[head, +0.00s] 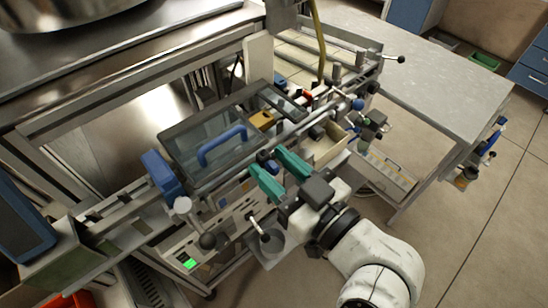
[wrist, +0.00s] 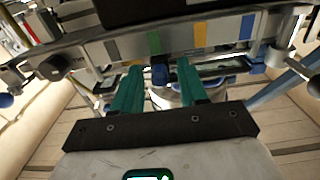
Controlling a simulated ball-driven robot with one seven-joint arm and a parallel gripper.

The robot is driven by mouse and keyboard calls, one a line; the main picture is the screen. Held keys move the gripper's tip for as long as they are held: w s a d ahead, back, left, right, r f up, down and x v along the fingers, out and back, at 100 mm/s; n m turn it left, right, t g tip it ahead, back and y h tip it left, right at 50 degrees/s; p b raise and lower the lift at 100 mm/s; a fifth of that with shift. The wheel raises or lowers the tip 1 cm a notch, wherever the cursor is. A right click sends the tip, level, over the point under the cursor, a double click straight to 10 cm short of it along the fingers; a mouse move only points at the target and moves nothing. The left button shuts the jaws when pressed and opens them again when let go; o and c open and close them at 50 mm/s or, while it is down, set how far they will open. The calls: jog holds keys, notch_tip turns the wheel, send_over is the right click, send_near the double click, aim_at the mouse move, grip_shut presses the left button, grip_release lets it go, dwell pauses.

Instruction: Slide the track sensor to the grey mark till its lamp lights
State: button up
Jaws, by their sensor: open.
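My gripper (head: 267,162) is open, its two teal fingers pointing at a rail on the front of the machine. In the wrist view my gripper (wrist: 160,69) has a small dark blue block (wrist: 160,74) between its fingertips, apparently the track sensor; contact cannot be told. The block sits to the right of the grey mark. I cannot make out a lit lamp on it.
A glass lid with a blue handle (head: 222,146) lies behind the rail. A knob (wrist: 54,67) is at the rail's left. Another blue piece (wrist: 249,70) is at the right. Ball-ended levers (head: 208,240) stand in front. A grey table (head: 440,90) is at right.

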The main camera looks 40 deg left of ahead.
jog(key=shift+a, duration=0.3)
jog(key=shift+c, duration=0.3)
grip_shut()
jog(key=shift+w, duration=0.1)
